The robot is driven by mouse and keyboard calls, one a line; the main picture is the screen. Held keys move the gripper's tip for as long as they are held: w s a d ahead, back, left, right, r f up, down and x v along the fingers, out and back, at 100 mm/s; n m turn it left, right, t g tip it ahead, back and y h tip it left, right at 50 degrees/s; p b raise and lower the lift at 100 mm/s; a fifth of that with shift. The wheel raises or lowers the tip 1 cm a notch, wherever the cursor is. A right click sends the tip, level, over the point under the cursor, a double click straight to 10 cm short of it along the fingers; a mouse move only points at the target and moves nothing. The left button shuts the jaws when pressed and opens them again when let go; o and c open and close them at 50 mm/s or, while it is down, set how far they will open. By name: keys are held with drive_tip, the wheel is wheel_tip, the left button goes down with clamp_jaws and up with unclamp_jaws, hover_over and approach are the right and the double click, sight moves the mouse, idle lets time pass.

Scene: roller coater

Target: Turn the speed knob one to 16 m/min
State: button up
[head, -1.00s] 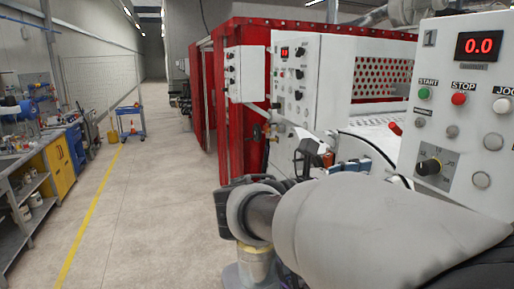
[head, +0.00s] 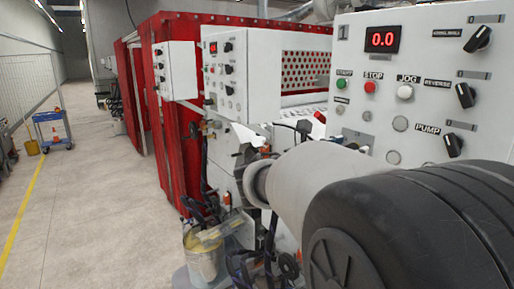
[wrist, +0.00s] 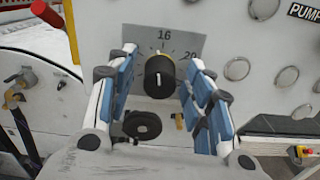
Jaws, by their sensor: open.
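In the wrist view the black speed knob (wrist: 160,77) stands out from a grey dial plate (wrist: 188,44) marked 16 at the top and 20 at the right. A white line on its face runs about vertical; I cannot read the exact setting. My gripper (wrist: 161,68) is open, with one blue-and-white finger on each side of the knob. Gaps show between knob and fingers. In the head view the white panel marked 1 (head: 432,95) has a red display (head: 382,39) reading 0.0. My arm hides the knob and gripper there.
START (head: 343,83), STOP (head: 370,87) and JOG (head: 405,92) buttons sit above the dial. Black selectors (head: 465,95) line the panel's right side. A red-handled lever (wrist: 47,13) stands left of my fingers. Open floor (head: 90,210) lies to the left.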

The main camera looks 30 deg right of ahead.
drive_tip(key=c, duration=1.1)
drive_tip(key=shift+f, duration=0.1)
drive_tip(key=shift+f+m+b, duration=0.1)
drive_tip(key=shift+m+b, duration=0.7)
drive_tip(key=shift+b, duration=0.35)
drive_tip(key=shift+r+m+b, duration=0.2)
drive_tip(key=shift+m+b, duration=0.1)
drive_tip(key=shift+m, duration=0.2)
